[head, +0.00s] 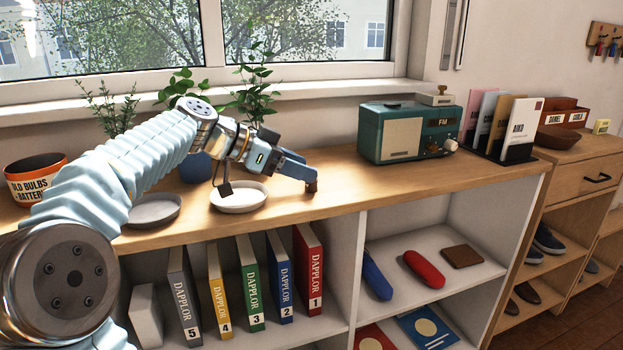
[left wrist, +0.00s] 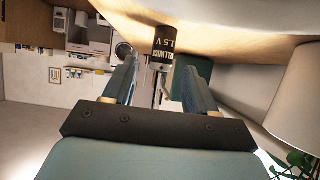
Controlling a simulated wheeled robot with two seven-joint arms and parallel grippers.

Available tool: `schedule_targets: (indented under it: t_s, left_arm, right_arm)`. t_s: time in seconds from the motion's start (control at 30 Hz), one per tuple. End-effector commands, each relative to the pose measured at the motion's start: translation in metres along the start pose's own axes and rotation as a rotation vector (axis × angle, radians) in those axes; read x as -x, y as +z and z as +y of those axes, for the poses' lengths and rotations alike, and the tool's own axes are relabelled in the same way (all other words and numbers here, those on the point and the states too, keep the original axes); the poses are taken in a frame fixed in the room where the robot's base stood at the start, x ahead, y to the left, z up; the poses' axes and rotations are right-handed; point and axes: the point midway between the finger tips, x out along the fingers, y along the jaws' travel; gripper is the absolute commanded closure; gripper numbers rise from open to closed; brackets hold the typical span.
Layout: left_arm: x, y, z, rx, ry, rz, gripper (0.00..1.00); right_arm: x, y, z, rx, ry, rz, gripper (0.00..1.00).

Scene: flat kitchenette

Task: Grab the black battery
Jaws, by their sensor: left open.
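The black battery (left wrist: 164,43) stands on the wooden counter in the left wrist view, which shows the room upside down. Its lettering includes "1.5 V". In the head view a small brownish-dark shape at my fingertips appears to be the battery (head: 311,187), partly covered by a finger. My left gripper (head: 300,172) is low over the counter, right of the nearer white dish. In the left wrist view my left gripper (left wrist: 158,70) is open, with the battery lined up between its fingertips. I cannot tell whether a finger touches it. My right gripper is not in view.
A white dish (head: 239,208) and another dish (head: 153,221) sit left of the gripper. A teal radio (head: 408,132) stands to the right. An "old bulbs + batteries" pot (head: 35,168) is at far left. Plants line the window. Counter before the radio is clear.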

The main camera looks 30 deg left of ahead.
Motion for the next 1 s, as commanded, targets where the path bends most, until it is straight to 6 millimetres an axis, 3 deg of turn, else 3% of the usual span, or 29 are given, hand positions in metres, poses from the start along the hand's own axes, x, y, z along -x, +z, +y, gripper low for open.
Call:
schedule_targets:
  t_s: [0.2, 0.47, 0.83, 1.0]
  left_arm:
    - [-0.031, -0.001, -0.001, 0.002, 0.002, 0.000, 0.43]
    - [-0.034, 0.000, -0.001, 0.000, 0.001, 0.000, 0.43]
    - [-0.034, 0.000, -0.001, 0.000, 0.001, 0.000, 1.00]
    - [-0.034, -0.001, -0.001, 0.000, 0.001, 0.000, 1.00]
  right_arm:
    - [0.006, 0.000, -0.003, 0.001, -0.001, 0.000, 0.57]
    - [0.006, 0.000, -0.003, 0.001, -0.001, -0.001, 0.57]
    - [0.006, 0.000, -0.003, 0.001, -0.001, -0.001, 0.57]
    - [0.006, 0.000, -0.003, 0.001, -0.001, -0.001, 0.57]
